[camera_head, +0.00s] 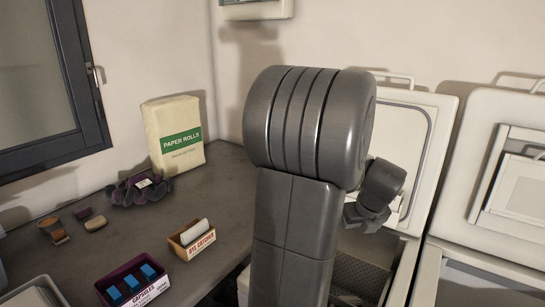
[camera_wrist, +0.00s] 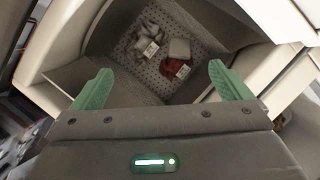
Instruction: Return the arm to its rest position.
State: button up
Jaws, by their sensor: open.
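My arm rises through the middle of the head view and hides part of the first washer behind it. The wrist end of my arm shows just right of the arm's large joint in that view, in front of the raised lid. In the wrist view my gripper (camera_wrist: 155,88) is open, with its two green fingers wide apart and nothing between them. Beyond the fingers is the open drum (camera_wrist: 125,60) of a toploader. A red-brown cloth item (camera_wrist: 172,70) and a grey cloth item (camera_wrist: 148,42) with pale tags lie on its perforated floor.
Two toploaders stand at the right with raised lids (camera_head: 398,135) (camera_head: 515,175). On the grey counter (camera_head: 190,205) are a paper rolls pack (camera_head: 175,150), a dye catcher box (camera_head: 192,240), a capsules box (camera_head: 133,283) and a dark purple cloth item (camera_head: 138,190). A window is at the left.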

jog(key=w+p+x, duration=0.1)
jog(key=p+x, duration=0.1)
jog(key=x, duration=0.4)
jog(key=shift+r+p, duration=0.3)
jog(key=shift+p, duration=0.1)
jog(key=shift+w+a, duration=0.1)
jog(key=shift+w, duration=0.05)
